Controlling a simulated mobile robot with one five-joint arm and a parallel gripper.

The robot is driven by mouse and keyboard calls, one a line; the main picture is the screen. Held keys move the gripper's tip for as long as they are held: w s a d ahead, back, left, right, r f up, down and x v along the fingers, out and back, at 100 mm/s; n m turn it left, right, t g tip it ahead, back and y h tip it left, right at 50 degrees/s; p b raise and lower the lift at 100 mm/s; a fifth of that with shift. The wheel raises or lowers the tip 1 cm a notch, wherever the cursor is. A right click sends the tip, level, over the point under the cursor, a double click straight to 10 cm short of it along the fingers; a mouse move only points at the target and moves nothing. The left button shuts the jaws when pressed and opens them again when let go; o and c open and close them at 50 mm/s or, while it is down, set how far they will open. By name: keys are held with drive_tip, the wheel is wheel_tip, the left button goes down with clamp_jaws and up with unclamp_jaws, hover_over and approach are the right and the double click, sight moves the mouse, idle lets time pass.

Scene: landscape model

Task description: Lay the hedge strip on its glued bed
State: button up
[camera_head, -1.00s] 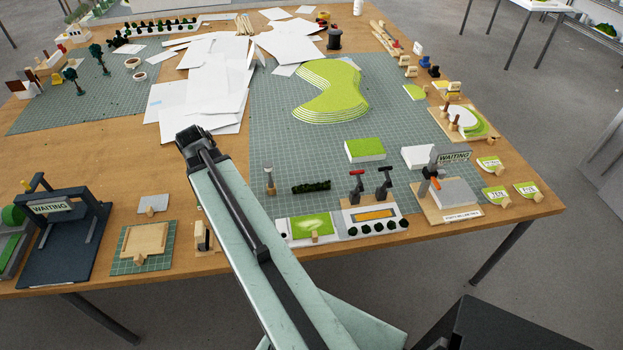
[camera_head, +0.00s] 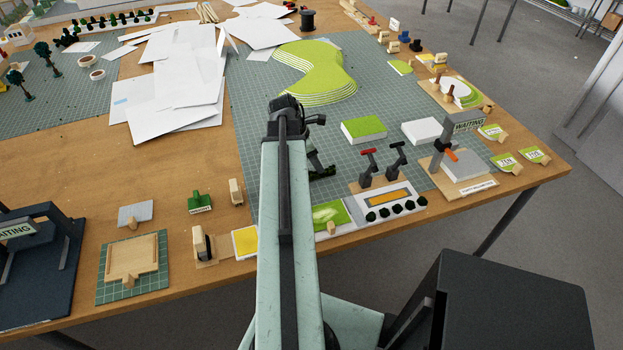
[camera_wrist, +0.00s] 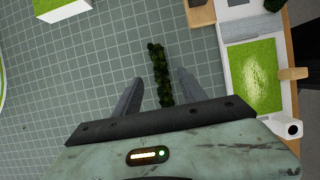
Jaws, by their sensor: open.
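The hedge strip (camera_wrist: 160,70) is a narrow dark green bushy strip lying on the green cutting mat. In the wrist view my gripper (camera_wrist: 160,78) is open, with one grey finger on each side of the strip and gaps showing. I cannot tell whether the fingers are low enough to enclose it. In the head view the strip (camera_head: 325,172) shows only partly, beside my gripper (camera_head: 318,160) and my arm. A white block with an orange-yellow recessed strip (camera_head: 388,197) stands to the right of it, perhaps the glued bed; I cannot see glue.
Two upright levers with red and black handles (camera_head: 368,165) stand just right of the strip. A grass-topped block (camera_head: 363,130) lies behind them. A grass panel (camera_wrist: 254,75) lies right of the gripper. Open mat surrounds the strip's left.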

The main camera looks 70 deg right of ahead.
sight(331, 171)
drive_tip(key=b+x, duration=0.4)
drive_tip(key=x, duration=0.2)
drive_tip(key=shift+s+d+b, duration=0.15)
drive_tip(key=shift+s+b, duration=0.05)
drive_tip(key=shift+b, duration=0.15)
drive_tip(key=shift+r, duration=0.15)
clamp_jaws()
